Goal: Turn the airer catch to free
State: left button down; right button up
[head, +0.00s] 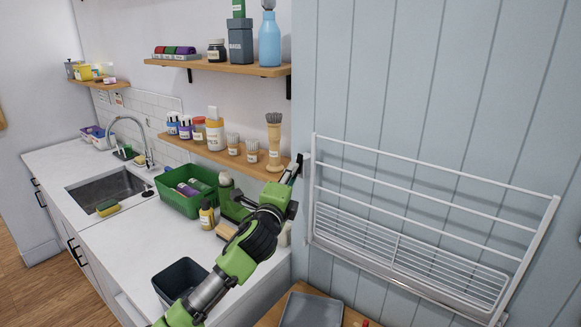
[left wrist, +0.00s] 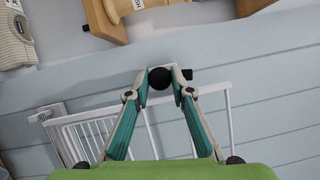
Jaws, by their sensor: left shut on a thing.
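The white airer (head: 420,215) hangs on the blue panelled wall at the right, its rails tilted out from the wall. Its catch is a small black knob (left wrist: 160,78) on a pale mount, beside the airer's upper left end. My left gripper (head: 296,168) reaches up to it from below. In the left wrist view the fingertips (left wrist: 162,80) sit on both sides of the knob, shut on it. In the head view the gripper mostly hides the knob. The airer's bars (left wrist: 95,135) also show behind the fingers. My right gripper is not in view.
A wooden shelf with brushes and bottles (head: 225,155) ends just left of my gripper. A grey tray (head: 312,312) lies below the airer.

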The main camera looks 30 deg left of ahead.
pick_arm(q)
jog(key=shift+r+n+p, duration=0.1)
jog(key=shift+n+p, duration=0.75)
jog(key=shift+n, duration=0.05)
jog(key=c, duration=1.8)
grip_release()
jog(key=v, duration=1.2)
jog(key=shift+a+r, duration=0.1)
jog(key=shift+r, duration=0.15)
